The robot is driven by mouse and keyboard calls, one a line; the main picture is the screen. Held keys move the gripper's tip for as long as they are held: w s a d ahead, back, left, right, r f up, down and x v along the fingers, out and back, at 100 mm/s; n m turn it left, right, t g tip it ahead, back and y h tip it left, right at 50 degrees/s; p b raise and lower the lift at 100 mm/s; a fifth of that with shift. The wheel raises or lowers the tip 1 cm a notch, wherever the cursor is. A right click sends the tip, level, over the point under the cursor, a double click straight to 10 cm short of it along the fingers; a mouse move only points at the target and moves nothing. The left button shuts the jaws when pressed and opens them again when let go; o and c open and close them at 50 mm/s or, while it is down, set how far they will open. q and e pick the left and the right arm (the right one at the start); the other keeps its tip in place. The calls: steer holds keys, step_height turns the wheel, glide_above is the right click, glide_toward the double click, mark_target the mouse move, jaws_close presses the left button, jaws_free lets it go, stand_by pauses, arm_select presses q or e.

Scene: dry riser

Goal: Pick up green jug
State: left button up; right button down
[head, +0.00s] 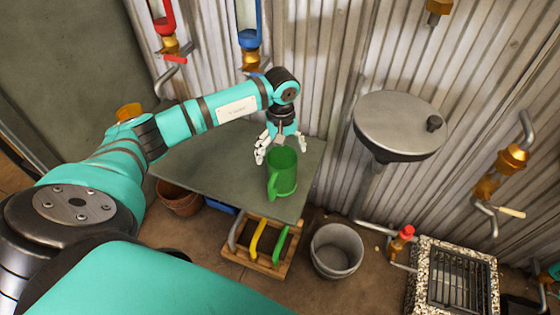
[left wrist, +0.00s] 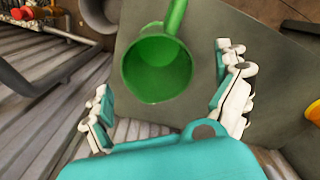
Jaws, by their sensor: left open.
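The green jug (head: 283,174) stands upright on the grey table (head: 215,160), near the table's front right part. Its handle points toward the front in the head view. In the left wrist view the jug (left wrist: 157,65) shows from above, with its open mouth facing the camera and its handle at the top. My left gripper (head: 270,151) is open just behind the jug and a little to its left. In the left wrist view the fingers of my left gripper (left wrist: 165,100) are spread wide to either side of the jug's near part, with a gap. My right gripper is not in view.
A wooden rack (head: 262,265) with coloured handles and a grey bucket (head: 337,250) stand on the floor before the table. A round metal basin (head: 400,122) is at the right. The corrugated wall (head: 330,60) with pipes and taps is close behind.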

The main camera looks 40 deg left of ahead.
mark_target(283, 163)
arm_select(q)
steer(key=f, duration=0.5)
steer(key=shift+w+d, duration=0.1)
steer(key=shift+d, duration=0.15)
steer(key=c, duration=1.4)
